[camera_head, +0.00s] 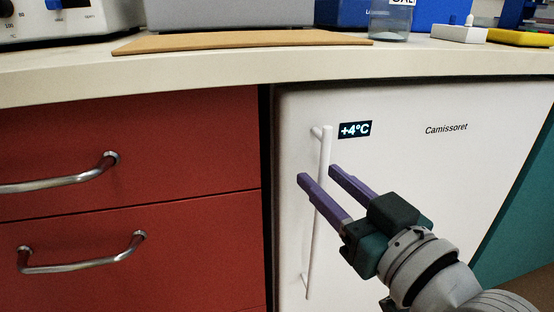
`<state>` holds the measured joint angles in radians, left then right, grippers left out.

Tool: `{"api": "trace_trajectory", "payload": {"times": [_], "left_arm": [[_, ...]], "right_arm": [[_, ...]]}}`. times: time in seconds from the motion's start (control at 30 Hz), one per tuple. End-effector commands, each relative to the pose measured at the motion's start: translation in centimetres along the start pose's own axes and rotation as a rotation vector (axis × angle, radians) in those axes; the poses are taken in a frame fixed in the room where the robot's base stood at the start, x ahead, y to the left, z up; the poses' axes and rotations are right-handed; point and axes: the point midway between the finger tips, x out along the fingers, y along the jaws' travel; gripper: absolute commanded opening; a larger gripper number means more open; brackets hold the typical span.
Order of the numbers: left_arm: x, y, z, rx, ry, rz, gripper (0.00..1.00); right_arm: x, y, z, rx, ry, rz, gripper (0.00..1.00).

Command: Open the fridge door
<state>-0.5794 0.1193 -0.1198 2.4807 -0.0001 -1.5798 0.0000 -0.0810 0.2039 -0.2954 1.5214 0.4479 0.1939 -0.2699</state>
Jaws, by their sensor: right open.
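The white fridge door (430,165) stands under the bench, right of the red drawers, and looks shut. It has a "+4°C" display (355,129) and a long, upright white handle (325,155) near its left edge. My right gripper (317,173) comes in from the lower right, with its two purple fingers apart and pointing up and left. In the picture one finger lies left of the handle and the other right of it. The left finger covers part of the handle. I cannot tell whether either finger touches it. My left gripper is not in view.
Red drawers (140,135) with metal handles are left of the fridge, across a narrow dark gap. The benchtop (190,73) overhangs above, bearing a brown board (240,41), a glass jar (391,22) and instruments. A teal panel (520,200) is at the right.

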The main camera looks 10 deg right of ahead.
Motion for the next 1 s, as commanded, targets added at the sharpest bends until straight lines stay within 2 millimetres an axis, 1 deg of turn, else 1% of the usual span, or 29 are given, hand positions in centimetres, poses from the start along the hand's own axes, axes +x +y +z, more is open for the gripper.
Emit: {"api": "trace_trajectory", "payload": {"times": [0.03,0.13,0.4,0.47,0.8,1.0], "left_arm": [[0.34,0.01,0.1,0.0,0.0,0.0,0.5],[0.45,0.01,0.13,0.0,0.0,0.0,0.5],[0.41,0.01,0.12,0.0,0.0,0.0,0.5],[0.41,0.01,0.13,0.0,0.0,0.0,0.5],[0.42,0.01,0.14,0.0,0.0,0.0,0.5],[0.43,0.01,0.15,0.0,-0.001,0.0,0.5]], "right_arm": [[0.57,-0.02,0.17,0.001,0.0,0.0,0.45],[1.16,-0.02,0.08,0.001,-0.001,-0.001,0.45],[1.34,-0.02,0.0,0.0,-0.002,-0.001,0.45],[1.33,-0.02,0.01,0.0,-0.002,-0.001,0.39],[1.3,-0.01,0.02,0.0,-0.002,0.0,0.01],[1.3,-0.01,0.02,0.0,-0.002,0.0,0.0]]}}
